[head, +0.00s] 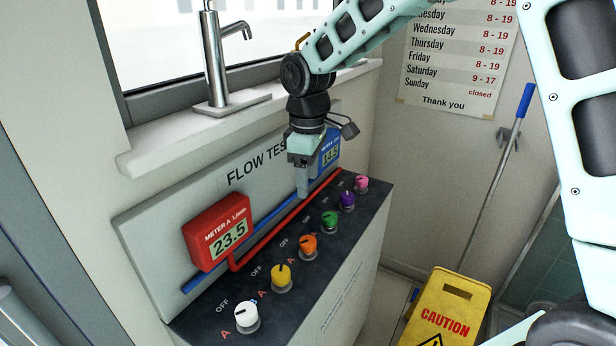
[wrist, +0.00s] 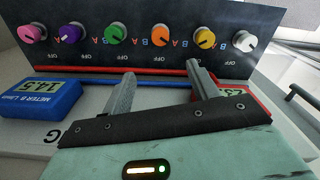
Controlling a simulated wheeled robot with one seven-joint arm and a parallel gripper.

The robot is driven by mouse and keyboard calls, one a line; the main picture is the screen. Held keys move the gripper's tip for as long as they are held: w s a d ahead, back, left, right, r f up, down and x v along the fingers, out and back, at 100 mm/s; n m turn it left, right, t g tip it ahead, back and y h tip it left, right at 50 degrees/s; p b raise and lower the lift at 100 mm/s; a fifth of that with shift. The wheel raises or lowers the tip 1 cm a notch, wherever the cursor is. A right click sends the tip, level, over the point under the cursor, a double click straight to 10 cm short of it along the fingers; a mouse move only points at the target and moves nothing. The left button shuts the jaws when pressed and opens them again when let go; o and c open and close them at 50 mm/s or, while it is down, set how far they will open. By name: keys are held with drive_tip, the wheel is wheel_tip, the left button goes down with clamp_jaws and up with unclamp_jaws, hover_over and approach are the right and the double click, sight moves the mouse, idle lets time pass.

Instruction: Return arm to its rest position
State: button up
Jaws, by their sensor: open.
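My gripper (head: 303,190) hangs from my arm, fingers down, over the back part of the flow test panel (head: 150,240), in front of the blue meter B (head: 331,152). In the wrist view, the two fingers of my gripper (wrist: 160,74) are spread apart with nothing between them. The gripper looks clear of the knobs. The arm reaches in from the upper right of the head view, bent at the wrist joint.
Knobs run along the panel: white (head: 246,315), yellow (head: 281,274), orange (head: 308,247), green (head: 329,220), purple (head: 347,200), pink (head: 361,184). Red meter A (head: 218,232) reads 23.5. A faucet (head: 214,60) stands on the sill behind. A yellow caution sign (head: 452,300) stands right.

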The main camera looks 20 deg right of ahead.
idle(0.4)
drive_tip(key=s+a+r+m, duration=0.1)
drive_tip(key=s+a, duration=0.3)
drive_tip(key=s, duration=0.4)
drive_tip(key=s+a+r, duration=0.1)
drive_tip(key=s+a, duration=0.2)
drive_tip(key=s, duration=0.5)
drive_tip(key=s+d+f+m, duration=0.1)
drive_tip(key=s+f+m, duration=0.1)
drive_tip(key=s, duration=1.2)
drive_tip(key=shift+y, duration=0.3)
drive_tip(key=shift+d+f, duration=0.1)
